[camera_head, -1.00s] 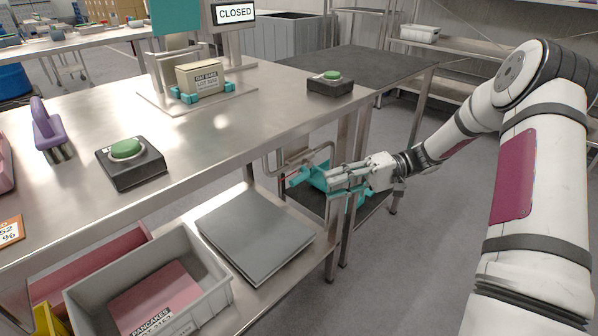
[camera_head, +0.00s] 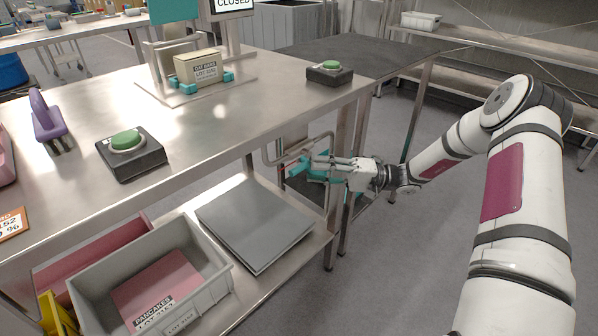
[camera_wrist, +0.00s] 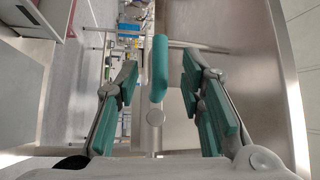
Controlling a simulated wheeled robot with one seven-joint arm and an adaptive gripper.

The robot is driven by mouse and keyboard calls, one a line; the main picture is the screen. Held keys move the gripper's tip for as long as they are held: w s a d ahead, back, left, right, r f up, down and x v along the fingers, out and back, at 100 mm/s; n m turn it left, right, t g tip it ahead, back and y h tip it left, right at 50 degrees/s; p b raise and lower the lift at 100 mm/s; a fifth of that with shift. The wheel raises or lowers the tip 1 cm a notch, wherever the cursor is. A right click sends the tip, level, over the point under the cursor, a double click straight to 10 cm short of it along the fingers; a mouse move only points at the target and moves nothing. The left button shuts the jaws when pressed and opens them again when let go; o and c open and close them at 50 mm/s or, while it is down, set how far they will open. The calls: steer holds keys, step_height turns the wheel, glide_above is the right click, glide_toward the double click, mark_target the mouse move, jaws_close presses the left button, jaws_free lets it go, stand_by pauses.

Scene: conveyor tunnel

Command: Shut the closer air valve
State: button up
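The air valve has a teal handle (camera_wrist: 158,68) on a grey stem, seen in the wrist view between my gripper's fingers. In the head view, a teal piece (camera_head: 299,166) that looks like this handle shows beside the grey pipe (camera_head: 272,152) under the table's right end. My gripper (camera_head: 318,166) is there too, below the tabletop. In the wrist view my gripper (camera_wrist: 160,100) is open, with teal pads on both sides of the handle and gaps on each side. The handle's exact angle to the pipe is partly hidden in the head view.
The steel table (camera_head: 215,130) holds two green buttons (camera_head: 126,140) (camera_head: 330,66) and a boxed item (camera_head: 198,66) on a fixture. A table leg (camera_head: 338,190) stands close to my gripper. A lower shelf holds a grey crate (camera_head: 205,245) and a flat panel (camera_head: 262,225).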

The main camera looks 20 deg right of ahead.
mark_target(299, 166)
steer(key=shift+b+x, duration=0.35)
steer(key=shift+x, duration=2.25)
jaws_close()
